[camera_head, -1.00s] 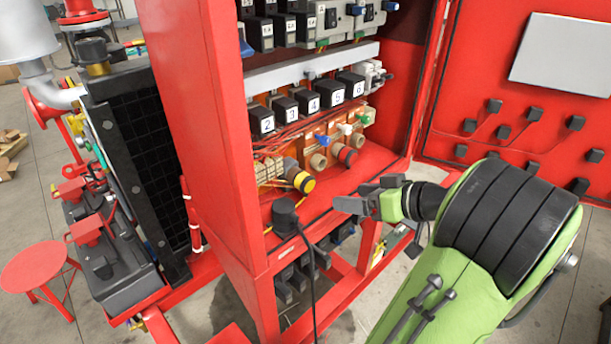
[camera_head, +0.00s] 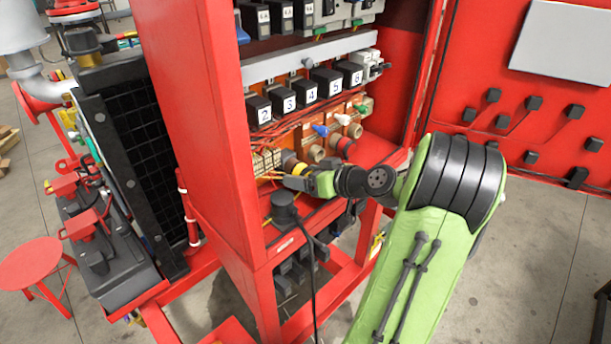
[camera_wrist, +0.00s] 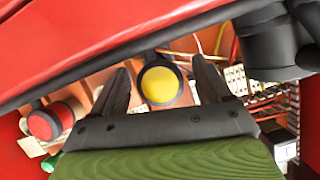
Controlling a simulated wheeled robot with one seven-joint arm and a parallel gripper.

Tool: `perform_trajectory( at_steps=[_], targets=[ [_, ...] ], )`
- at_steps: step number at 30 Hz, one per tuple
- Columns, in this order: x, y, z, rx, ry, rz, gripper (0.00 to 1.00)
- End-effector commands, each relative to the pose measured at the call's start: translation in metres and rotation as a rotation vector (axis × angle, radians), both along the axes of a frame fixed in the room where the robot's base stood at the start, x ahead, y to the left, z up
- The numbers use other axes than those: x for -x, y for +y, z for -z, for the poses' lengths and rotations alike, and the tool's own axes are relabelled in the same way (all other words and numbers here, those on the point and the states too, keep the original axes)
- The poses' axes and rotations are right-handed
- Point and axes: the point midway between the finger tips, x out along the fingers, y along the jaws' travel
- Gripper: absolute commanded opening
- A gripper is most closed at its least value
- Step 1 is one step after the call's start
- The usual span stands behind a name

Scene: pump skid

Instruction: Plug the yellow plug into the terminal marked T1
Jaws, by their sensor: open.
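The yellow plug (camera_wrist: 159,84) shows its round yellow end in the wrist view, between the two open fingers of my gripper (camera_wrist: 158,88). A dark ring surrounds its yellow face. I cannot tell whether the fingers touch it. A T1 mark is not readable in either view.
A black cylindrical part with a cable (camera_head: 285,210) stands on the cabinet's front ledge. Numbered black blocks (camera_head: 310,93) line the row above. The red cabinet side (camera_head: 195,110) bounds the left.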

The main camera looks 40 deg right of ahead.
Motion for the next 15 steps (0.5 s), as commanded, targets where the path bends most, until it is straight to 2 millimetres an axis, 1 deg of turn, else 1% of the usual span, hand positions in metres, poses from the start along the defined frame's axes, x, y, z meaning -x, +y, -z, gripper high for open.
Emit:
perform_trajectory(
  at_steps=[2, 8, 11, 15],
  targets=[
    [-0.0029, 0.0001, 0.0014, 0.000, 0.001, 0.000, 0.77],
    [-0.0031, 0.0000, 0.0015, 0.000, 0.001, 0.001, 0.77],
    [-0.0030, 0.0001, 0.0015, 0.000, 0.001, 0.001, 0.63],
    [-0.0029, 0.0001, 0.0014, 0.000, 0.001, 0.001, 0.42]
  ],
)
